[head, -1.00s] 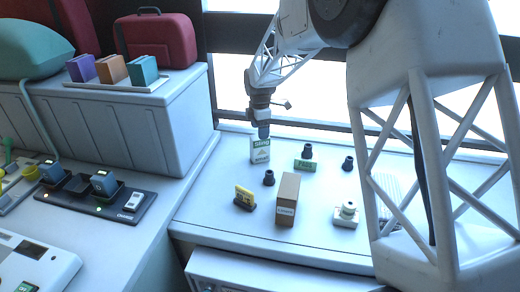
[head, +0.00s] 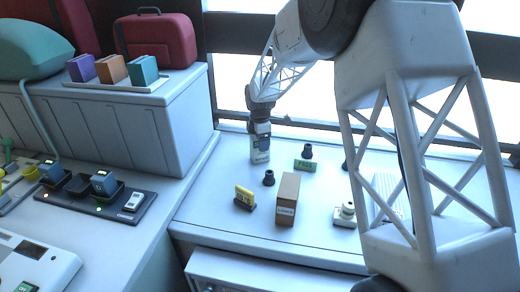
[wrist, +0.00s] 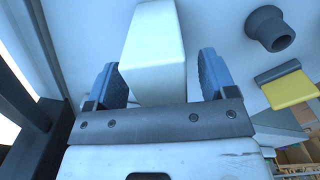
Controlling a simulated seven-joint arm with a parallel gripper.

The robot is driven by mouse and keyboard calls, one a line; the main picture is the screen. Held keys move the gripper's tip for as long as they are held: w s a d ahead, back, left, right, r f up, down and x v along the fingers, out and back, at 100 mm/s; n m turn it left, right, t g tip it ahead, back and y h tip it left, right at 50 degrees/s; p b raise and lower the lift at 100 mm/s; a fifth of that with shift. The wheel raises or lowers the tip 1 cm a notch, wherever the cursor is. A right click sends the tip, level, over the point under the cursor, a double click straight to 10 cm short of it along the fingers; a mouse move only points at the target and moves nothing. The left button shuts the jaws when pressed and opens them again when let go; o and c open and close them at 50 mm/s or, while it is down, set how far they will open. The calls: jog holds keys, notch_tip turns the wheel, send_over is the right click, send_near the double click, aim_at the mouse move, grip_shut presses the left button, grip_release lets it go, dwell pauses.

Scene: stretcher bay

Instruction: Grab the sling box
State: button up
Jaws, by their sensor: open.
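The sling box (head: 260,156) is a small white upright box at the back left of the white counter (head: 330,228). My gripper (head: 262,140) is right above it and hides its upper part in the head view. In the wrist view the box (wrist: 155,38) shows as a plain pale block between the two blue fingers of my open gripper (wrist: 159,62). A gap shows at the right finger. The left finger lies close to the box, and I cannot tell whether they touch.
A brown box (head: 288,200), a yellow tag in a dark holder (head: 244,197), a green block (head: 305,165) and dark round fittings (head: 269,178) stand nearby. A white stepped piece (head: 345,214) is to the right. A raised cabinet (head: 150,125) borders the left.

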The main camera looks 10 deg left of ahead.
jog(key=shift+f, duration=0.8)
jog(key=c, duration=1)
jog(key=shift+r, duration=5)
